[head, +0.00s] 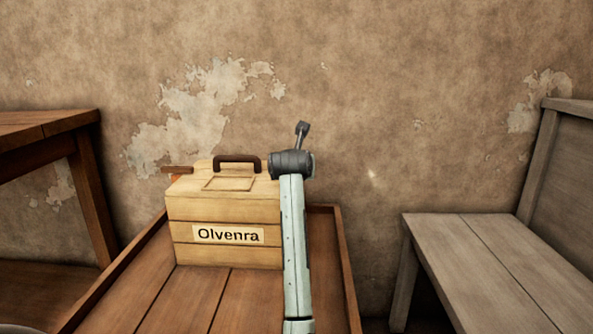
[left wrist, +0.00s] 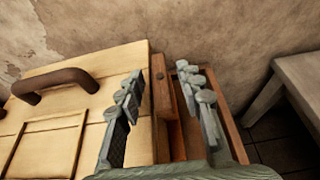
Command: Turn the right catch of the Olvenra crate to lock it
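The pale wooden Olvenra crate (head: 228,232) stands on a brown wooden table with a raised rim (head: 345,270). Its dark handle (head: 237,159) is on the lid. The left catch (head: 178,170), a brown wooden bar, sticks out past the crate's left side. The right catch (left wrist: 164,95) is a brown bar with a dark pivot at the lid's right edge; in the head view my arm hides it. My left gripper (left wrist: 158,72) is open, one finger on each side of the right catch, with visible gaps. It also shows in the head view (head: 302,128). My right gripper is out of view.
A grey bench (head: 490,265) stands to the right, apart from the table. A brown wooden table (head: 50,125) stands to the left. A plaster wall (head: 400,120) is close behind the crate. The rimmed table has bare boards in front of the crate.

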